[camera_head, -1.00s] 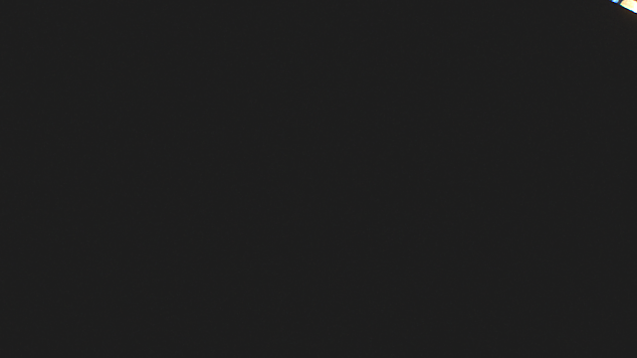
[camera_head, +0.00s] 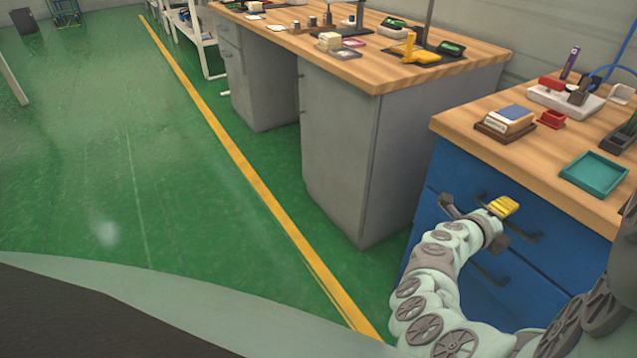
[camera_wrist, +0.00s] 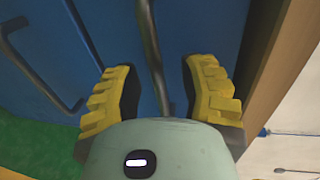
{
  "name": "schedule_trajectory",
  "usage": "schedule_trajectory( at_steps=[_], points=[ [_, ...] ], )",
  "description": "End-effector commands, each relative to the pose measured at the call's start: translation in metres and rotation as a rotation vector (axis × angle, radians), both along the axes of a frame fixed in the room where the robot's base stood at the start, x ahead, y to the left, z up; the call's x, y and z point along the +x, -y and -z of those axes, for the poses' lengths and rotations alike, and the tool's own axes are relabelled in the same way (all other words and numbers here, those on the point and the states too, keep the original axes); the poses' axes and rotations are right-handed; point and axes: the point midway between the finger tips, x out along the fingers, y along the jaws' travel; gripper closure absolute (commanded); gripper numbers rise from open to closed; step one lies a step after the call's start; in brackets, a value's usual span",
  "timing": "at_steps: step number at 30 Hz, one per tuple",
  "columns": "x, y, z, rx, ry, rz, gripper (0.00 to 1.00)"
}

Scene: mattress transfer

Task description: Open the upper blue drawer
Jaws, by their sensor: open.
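The blue cabinet (camera_head: 450,168) stands at the lower right of the head view under a wooden top, its drawer fronts looking flush. The upper drawer's dark handle (camera_head: 527,235) is partly hidden behind my gripper (camera_head: 503,207), whose yellow fingers are at the upper drawer front. In the wrist view my gripper (camera_wrist: 159,68) is open, with one yellow finger on each side of the upper handle (camera_wrist: 151,45). The handle bar runs between the fingers; I cannot tell whether they touch it. The lower drawer's handle (camera_wrist: 28,65) shows at the left, and in the head view (camera_head: 490,271).
The wooden top (camera_head: 470,118) carries a teal tray (camera_head: 594,172), a red box (camera_head: 551,119) and other small items. A grey workbench (camera_head: 340,150) stands to the left. Green floor (camera_head: 110,160) with a yellow line (camera_head: 250,175) is open further left.

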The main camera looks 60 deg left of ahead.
Motion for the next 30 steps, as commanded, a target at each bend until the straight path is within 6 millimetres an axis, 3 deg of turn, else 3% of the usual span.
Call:
schedule_trajectory(
  at_steps=[9,10,23,30],
  points=[
    [0.0023,0.0007,0.0012,0.000,-0.002,0.001,0.59],
    [0.0023,0.0007,0.0011,0.000,-0.002,0.001,0.53],
    [0.0020,0.0003,0.0010,-0.001,-0.001,0.000,0.98],
    [0.0019,0.0001,0.0010,-0.001,-0.001,-0.001,1.00]
  ],
)
